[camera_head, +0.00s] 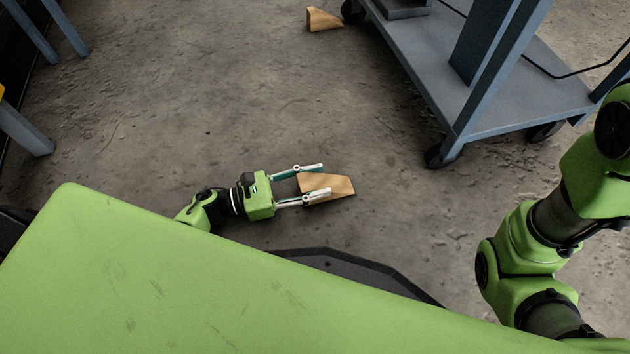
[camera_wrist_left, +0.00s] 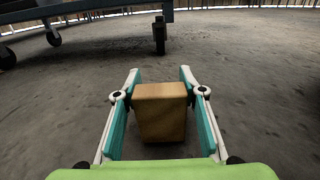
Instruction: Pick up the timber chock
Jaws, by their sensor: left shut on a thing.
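A timber chock (camera_head: 341,186), a light-brown wooden wedge, is between the fingers of my left gripper (camera_head: 325,180) in the head view. The gripper is shut on it, with one finger along each side. The left wrist view shows the chock's flat end (camera_wrist_left: 160,112) upright between the two fingers. The chock is at or close to the floor; I cannot tell whether it touches. A second timber chock (camera_head: 323,19) lies on the floor at the top, beside a cart wheel. My right arm shows at the right edge, but its gripper is out of view.
A blue-grey wheeled cart (camera_head: 425,60) stands at the upper right, with black castors (camera_head: 440,156). Blue-grey legs (camera_head: 25,130) of other furniture stand at the left edge. The concrete floor (camera_head: 220,100) between them is clear.

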